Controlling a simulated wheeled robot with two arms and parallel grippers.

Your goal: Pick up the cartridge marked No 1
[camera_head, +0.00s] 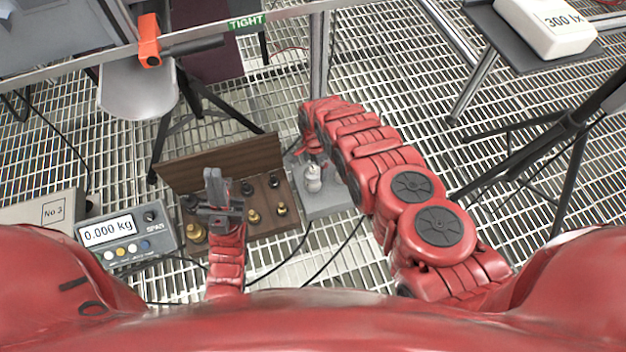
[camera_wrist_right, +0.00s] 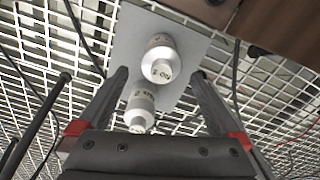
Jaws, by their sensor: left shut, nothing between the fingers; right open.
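Two small white cartridges stand close together on a grey plate (camera_head: 328,204). In the right wrist view the upper cartridge (camera_wrist_right: 161,52) and the lower cartridge (camera_wrist_right: 141,104) have printed end labels that are turned and too small to read surely. In the head view a cartridge (camera_head: 313,180) shows beside my right arm. My right gripper (camera_wrist_right: 158,78) is open, with both cartridges appearing between its fingers in the picture; contact cannot be told. The head view mostly hides this gripper. My left gripper (camera_head: 213,178) is shut and empty, over the weight box.
A wooden box (camera_head: 220,163) of brass and dark weights adjoins the plate. A scale display (camera_head: 110,232) reads 0.000 kg, near a box marked No 3 (camera_head: 52,212). A rail (camera_head: 290,20) with a TIGHT sign crosses the back. Black cables lie on the grating.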

